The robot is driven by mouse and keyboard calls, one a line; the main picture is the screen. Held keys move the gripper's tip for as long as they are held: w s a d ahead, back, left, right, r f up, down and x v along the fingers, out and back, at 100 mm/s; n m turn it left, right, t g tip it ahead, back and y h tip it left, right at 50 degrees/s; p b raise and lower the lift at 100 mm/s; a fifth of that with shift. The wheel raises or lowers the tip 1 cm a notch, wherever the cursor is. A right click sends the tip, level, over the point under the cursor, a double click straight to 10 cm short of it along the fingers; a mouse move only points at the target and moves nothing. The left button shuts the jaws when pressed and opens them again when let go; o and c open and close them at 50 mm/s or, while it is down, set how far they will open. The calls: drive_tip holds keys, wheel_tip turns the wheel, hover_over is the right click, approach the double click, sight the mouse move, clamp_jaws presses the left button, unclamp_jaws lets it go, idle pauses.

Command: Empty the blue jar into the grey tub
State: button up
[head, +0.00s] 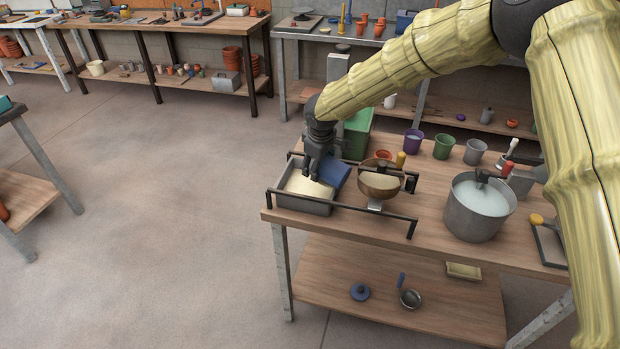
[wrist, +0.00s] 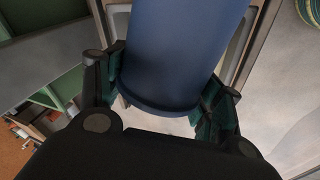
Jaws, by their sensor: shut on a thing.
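My gripper (head: 318,165) is shut on the blue jar (head: 336,172) at the left end of the workbench. In the wrist view the jar (wrist: 180,50) fills the space between the two finger pads. The jar is tilted over the grey tub (head: 303,205), with its far part above the tub's right side. The tub holds a pale cream material. The jar's mouth and inside are hidden, so I cannot tell how much is in it.
A black rail (head: 345,210) runs along the bench's front edge. A brown bowl (head: 380,184) stands right of the tub, and a green box (head: 357,133) behind. A large grey pot (head: 479,208) and several cups stand farther right. The floor at left is open.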

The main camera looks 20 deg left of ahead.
sight(327, 157)
drive_tip(key=shift+d+r+y, duration=0.25)
drive_tip(key=shift+r+y, duration=0.05)
drive_tip(key=shift+r, duration=0.6)
drive_tip(key=shift+s+r, duration=0.15)
drive_tip(key=shift+r, duration=0.2)
drive_tip(key=r, duration=0.1)
drive_tip(key=d+r+y, duration=0.1)
drive_tip(key=r, duration=0.1)
drive_tip(key=shift+d+t, duration=0.1)
drive_tip(key=shift+t, duration=0.2)
drive_tip(key=shift+s+d+r+m+t+y, duration=0.1)
drive_tip(key=shift+d+r+m+t+y, duration=0.1)
drive_tip(key=shift+r+y, duration=0.5)
drive_tip(key=shift+d+r+m+t+y, duration=0.15)
drive_tip(key=shift+r+y, duration=0.25)
drive_tip(key=shift+y, duration=0.5)
drive_tip(key=shift+s+d+f+t+y, duration=0.1)
drive_tip(key=shift+d+f+t+y, duration=0.15)
drive_tip(key=shift+y, duration=0.45)
